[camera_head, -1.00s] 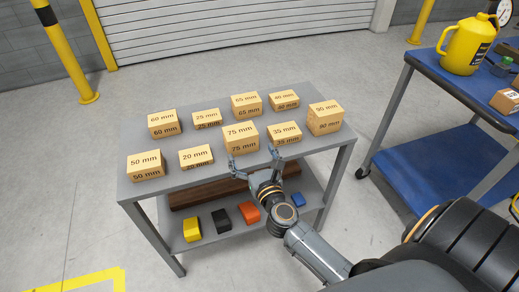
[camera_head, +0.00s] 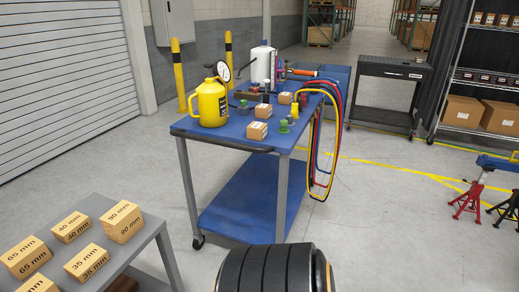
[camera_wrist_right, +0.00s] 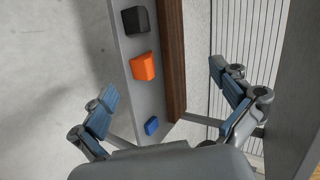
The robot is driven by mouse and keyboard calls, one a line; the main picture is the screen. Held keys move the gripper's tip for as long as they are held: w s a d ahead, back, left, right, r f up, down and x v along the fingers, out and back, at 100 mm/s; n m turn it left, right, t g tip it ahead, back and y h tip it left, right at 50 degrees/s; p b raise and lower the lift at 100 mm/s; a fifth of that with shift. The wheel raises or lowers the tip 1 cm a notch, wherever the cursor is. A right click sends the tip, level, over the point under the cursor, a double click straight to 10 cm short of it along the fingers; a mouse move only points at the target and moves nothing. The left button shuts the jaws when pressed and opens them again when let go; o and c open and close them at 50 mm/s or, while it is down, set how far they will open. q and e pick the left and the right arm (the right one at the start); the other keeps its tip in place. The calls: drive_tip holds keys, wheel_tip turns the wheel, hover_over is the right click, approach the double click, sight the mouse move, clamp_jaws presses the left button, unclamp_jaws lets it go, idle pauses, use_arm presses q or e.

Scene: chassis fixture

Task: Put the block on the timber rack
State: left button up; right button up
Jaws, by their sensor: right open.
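Tan blocks labelled in mm stand on the grey rack's top (camera_head: 148,232) at the lower left of the head view: 65 mm (camera_head: 26,257), 40 mm (camera_head: 72,227), 90 mm (camera_head: 122,222) and 35 mm (camera_head: 87,262). The rest of the top is out of frame. My right gripper (camera_wrist_right: 165,78) is open and empty in the right wrist view. Beyond its fingers lies the lower shelf with a black block (camera_wrist_right: 136,20), an orange block (camera_wrist_right: 144,67), a blue block (camera_wrist_right: 152,126) and brown timber (camera_wrist_right: 173,50). My left gripper is not in view.
A blue cart (camera_head: 240,145) stands to the right of the rack, with a yellow jug (camera_head: 208,103), small cartons and hoses on it. Clear floor lies between them.

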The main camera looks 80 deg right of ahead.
drive_tip(key=s+f+n+g, duration=0.5)
drive_tip(key=s+f+n, duration=0.4)
drive_tip(key=s+f, duration=0.45)
drive_tip(key=s+d+f+n+g, duration=0.1)
drive_tip(key=s+f+n+g, duration=0.2)
drive_tip(key=s, duration=0.8)
drive_tip(key=s+f+n+g, duration=0.3)
drive_tip(key=s+f+n, duration=0.2)
drive_tip(key=s, duration=0.6)
drive_tip(key=shift+d+f+n+h, duration=0.15)
drive_tip(key=shift+d+n+h, duration=0.25)
drive_tip(key=shift+n, duration=0.8)
